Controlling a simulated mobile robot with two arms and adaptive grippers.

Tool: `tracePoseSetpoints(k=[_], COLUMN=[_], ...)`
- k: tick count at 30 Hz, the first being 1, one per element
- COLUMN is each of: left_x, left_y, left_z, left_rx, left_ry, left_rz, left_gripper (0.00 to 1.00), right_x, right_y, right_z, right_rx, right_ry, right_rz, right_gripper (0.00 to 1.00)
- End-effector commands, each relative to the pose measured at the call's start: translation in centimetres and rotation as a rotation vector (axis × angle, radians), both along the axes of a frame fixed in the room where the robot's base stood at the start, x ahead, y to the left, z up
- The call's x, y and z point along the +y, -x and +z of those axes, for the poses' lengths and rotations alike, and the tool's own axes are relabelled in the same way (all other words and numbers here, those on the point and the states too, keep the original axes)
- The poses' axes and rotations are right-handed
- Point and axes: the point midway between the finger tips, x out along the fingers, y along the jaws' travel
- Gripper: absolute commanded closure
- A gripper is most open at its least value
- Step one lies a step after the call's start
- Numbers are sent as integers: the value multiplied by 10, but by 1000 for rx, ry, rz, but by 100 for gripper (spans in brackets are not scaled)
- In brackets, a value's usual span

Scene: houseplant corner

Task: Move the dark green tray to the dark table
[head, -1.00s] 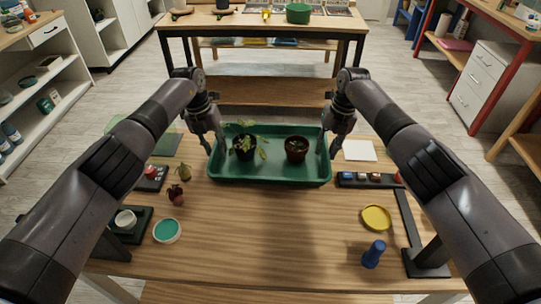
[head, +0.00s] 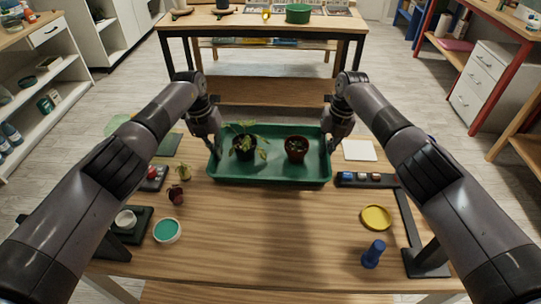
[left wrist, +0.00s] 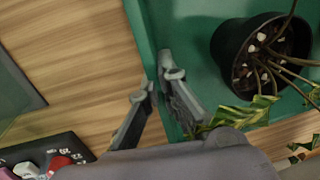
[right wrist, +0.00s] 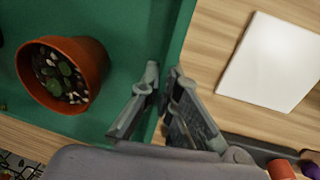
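The dark green tray (head: 270,181) is on the near wooden table. It holds a black pot with a leafy plant (head: 244,148) on its left and a brown pot (head: 296,149) on its right. My left gripper (head: 214,152) is shut on the tray's left wall; the left wrist view shows one finger on each side of the rim (left wrist: 150,40). My right gripper (head: 330,148) is shut on the right wall, its fingers straddling the rim (right wrist: 178,30). A black-legged table (head: 235,23) with a wooden top stands beyond; I cannot tell if it is the dark table.
A white square (head: 359,150) and a dark strip with small items (head: 367,180) lie right of the tray. A yellow dish (head: 376,217) and blue object (head: 373,254) are nearer. A green pot (head: 298,13) stands on the far table. Floor separates the tables.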

Motion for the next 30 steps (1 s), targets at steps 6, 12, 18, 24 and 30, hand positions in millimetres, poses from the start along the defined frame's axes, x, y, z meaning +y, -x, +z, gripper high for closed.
tracePoseSetpoints(k=[6, 12, 18, 24, 30], left_x=[0, 0, 0, 0, 0], left_y=[0, 0, -1, -1, 0], left_z=[0, 0, 2, 13, 32], left_rx=[0, -1, -2, -2, -1], left_ry=[0, 0, 0, 0, 0], left_rz=[0, 0, 0, 0, 0], left_gripper=[100, 100, 100, 100, 100], right_x=[0, 0, 0, 0, 0], right_y=[0, 0, 0, 0, 0], right_z=[0, 0, 2, 13, 32], right_rx=[0, 0, -1, -1, -1], right_ry=[0, 0, 0, 0, 0], right_rz=[0, 0, 0, 0, 0], right_gripper=[100, 100, 100, 100, 100])
